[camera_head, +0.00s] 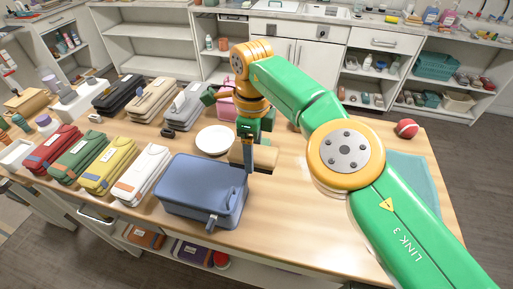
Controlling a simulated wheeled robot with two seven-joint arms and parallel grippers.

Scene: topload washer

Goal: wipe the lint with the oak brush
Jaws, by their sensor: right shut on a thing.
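My right arm reaches in from the right, and its gripper (248,148) points down over the middle of the wooden table. It is shut on a tan wooden block that looks like the oak brush (265,159); the fingers cover part of it. The brush is just right of a white plate (214,139) and behind a blue case (203,188). I cannot tell whether its underside touches the table. I cannot make out any lint. My left gripper is not in view.
Several coloured cases, including a yellow one (112,165), fill the table's left side. A red ball (407,128) and a teal cloth (412,172) lie at the right. The wooden tabletop (290,215) is clear at front centre.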

